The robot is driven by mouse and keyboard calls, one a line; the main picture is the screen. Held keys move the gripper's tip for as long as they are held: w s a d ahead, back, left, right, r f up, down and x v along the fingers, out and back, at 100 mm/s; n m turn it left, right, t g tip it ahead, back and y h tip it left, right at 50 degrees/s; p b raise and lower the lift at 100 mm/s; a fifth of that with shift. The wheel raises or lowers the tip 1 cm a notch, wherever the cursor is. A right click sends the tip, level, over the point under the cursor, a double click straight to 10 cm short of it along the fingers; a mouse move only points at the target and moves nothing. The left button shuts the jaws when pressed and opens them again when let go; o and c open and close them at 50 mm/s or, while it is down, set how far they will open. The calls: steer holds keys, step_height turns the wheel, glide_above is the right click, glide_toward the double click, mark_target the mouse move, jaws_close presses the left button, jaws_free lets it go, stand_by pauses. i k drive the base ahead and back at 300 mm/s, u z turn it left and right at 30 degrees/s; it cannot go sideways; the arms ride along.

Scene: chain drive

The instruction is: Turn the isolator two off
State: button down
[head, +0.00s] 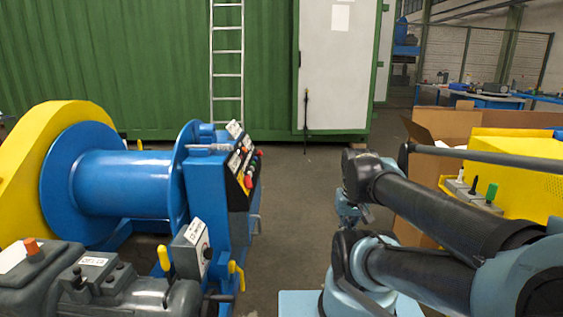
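No label reading isolator two is legible, so I cannot tell which control it is. A grey box (188,246) with a white label and a dark round knob (208,253) stands in front of the blue winch. A sloped control panel (243,165) with red and black knobs and white labels sits on the blue housing above it. At lower left, a grey unit has an orange knob (32,245), and black knobs lie beside a small label (93,262). My arm's dark links reach in from the right; no gripper fingers can be made out.
The blue drum (125,185) and yellow guard (30,165) fill the left. Yellow levers (164,258) stick up near the grey box. A yellow machine (515,160) with small levers and a cardboard box (420,215) stand at right. Open floor (300,200) lies between.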

mark_target(247, 182)
steer(key=z, duration=0.2)
steer(key=k, duration=0.6)
steer(key=z, duration=0.6)
steer(key=k, duration=0.7)
steer(key=z, duration=0.2)
steer(key=i, duration=2.35)
steer(key=u, duration=0.95)
steer(key=i, duration=0.8)
steer(key=u, duration=1.15)
steer(key=i, duration=0.6)
steer(key=u, duration=0.35)
